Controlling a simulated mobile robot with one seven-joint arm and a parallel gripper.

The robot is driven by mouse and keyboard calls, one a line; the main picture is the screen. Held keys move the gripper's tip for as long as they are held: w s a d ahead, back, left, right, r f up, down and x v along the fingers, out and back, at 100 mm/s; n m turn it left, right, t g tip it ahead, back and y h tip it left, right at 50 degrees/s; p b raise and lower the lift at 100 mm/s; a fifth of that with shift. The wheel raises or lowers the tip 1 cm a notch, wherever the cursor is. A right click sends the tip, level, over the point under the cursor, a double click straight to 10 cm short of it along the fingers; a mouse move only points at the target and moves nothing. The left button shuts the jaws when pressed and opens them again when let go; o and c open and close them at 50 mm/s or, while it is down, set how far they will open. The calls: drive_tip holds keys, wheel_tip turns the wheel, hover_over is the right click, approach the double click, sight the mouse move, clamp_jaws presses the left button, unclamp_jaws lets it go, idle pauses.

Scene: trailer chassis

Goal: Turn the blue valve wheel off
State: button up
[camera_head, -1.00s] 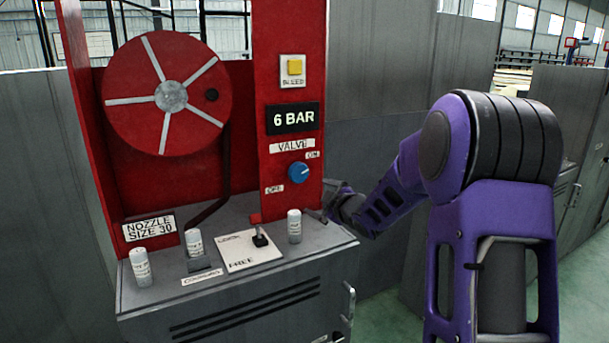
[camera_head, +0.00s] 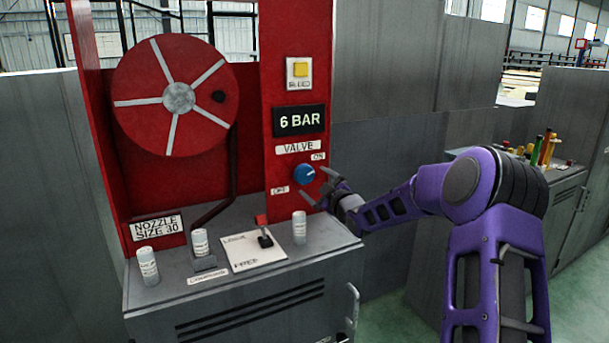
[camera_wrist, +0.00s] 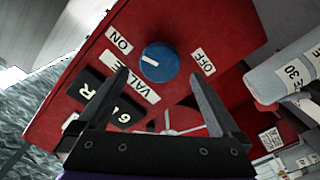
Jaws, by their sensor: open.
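The blue valve wheel (camera_head: 304,174) is a round knob with a white pointer line on the red panel, under a VALVE label (camera_head: 298,147). The ON label (camera_head: 318,156) is at its upper right and the OFF label (camera_head: 279,190) at its lower left. In the wrist view the knob (camera_wrist: 160,62) lies beyond and between my fingertips, its white line nearer the ON side. My gripper (camera_head: 318,187) is open and empty, just right of the knob in the head view. The fingers (camera_wrist: 158,75) appear apart from the knob; the exact gap cannot be told.
Above the knob are a 6 BAR display (camera_head: 299,120) and a yellow button (camera_head: 300,69). A red hose reel (camera_head: 178,97) is at left. Below, the grey cabinet top (camera_head: 330,236) carries a lever plate (camera_head: 251,252) and several white cylinders, one (camera_head: 299,228) close below my gripper.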

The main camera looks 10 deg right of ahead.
sight(306, 176)
drive_tip(key=x, duration=0.7)
drive_tip(key=shift+w, duration=0.1)
drive_tip(key=c, duration=1.2)
drive_tip(key=shift+f, duration=0.1)
drive_tip(key=shift+c, duration=0.2)
